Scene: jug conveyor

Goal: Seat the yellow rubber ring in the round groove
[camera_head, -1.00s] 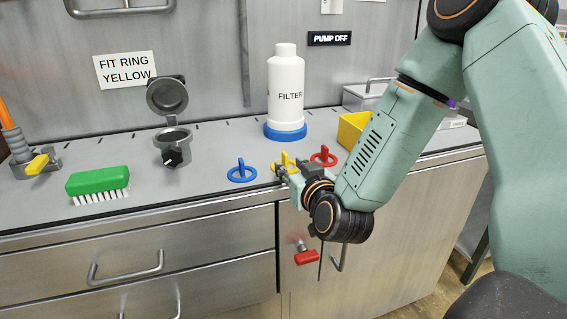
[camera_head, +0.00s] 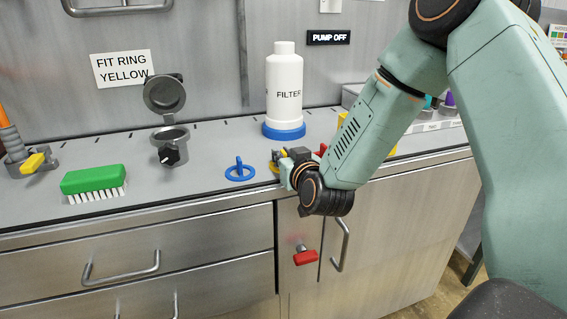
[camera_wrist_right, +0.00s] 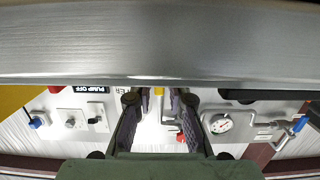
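The yellow ring (camera_head: 275,156) lies near the counter's front edge, mostly hidden behind my right gripper (camera_head: 281,166). In the right wrist view the fingers of this gripper (camera_wrist_right: 157,100) stand apart. A small yellow piece (camera_wrist_right: 158,91) shows between them; I cannot tell whether they touch it. The steel cup housing (camera_head: 170,145), with its hinged round lid (camera_head: 163,94) standing open, is left of the rings. Its groove is too small to make out. The label (camera_head: 122,68) reads "FIT RING YELLOW". My left gripper is not in view.
A blue ring (camera_head: 240,172) lies just left of my gripper, and a red ring (camera_head: 322,150) is partly hidden to its right. The white filter bottle (camera_head: 284,88) stands behind. A green brush (camera_head: 93,180) lies in front left of the housing.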

